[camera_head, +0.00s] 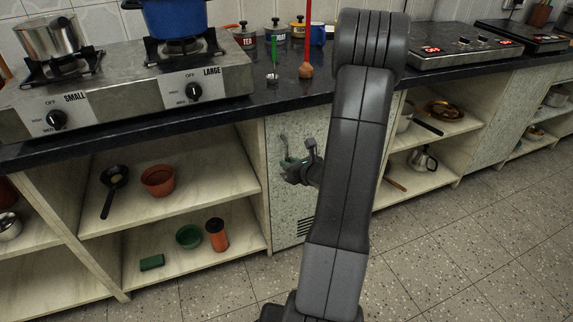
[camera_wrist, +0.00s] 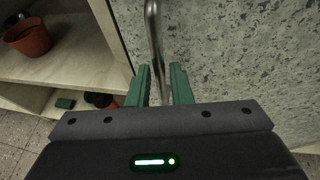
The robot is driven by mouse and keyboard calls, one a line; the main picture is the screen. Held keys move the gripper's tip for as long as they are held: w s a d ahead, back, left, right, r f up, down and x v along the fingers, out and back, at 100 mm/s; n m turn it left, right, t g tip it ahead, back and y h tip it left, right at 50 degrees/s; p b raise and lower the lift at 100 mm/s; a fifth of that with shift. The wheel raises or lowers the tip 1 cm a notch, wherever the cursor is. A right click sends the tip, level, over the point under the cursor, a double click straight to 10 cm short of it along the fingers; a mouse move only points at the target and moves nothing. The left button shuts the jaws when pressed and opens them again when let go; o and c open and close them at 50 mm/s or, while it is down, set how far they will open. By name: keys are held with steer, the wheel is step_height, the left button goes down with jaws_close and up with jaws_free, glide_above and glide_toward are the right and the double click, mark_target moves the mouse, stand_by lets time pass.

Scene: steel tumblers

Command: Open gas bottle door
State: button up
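The gas bottle door (camera_head: 287,228) is a grey-green speckled panel under the dark counter, with dark vent slots low down. It appears closed. In the wrist view, the door (camera_wrist: 240,55) fills the right side. Its bent metal bar handle (camera_wrist: 153,30) runs down the middle of that view, between my two green fingers. My gripper (camera_wrist: 160,75) is open around the handle, with the fingers apart on either side of it. In the head view, my gripper (camera_head: 288,160) is at the door's upper left; my arm hides the door's right part.
Open shelves (camera_head: 185,197) left of the door hold a terracotta pot (camera_head: 158,180) and a green bowl (camera_head: 189,236). More open shelves (camera_head: 444,127) stand to the right. The counter with a gas stove (camera_head: 130,85) is above. The tiled floor (camera_head: 450,250) at right is clear.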

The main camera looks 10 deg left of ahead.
steer(key=shift+x, duration=1.15)
jaws_close()
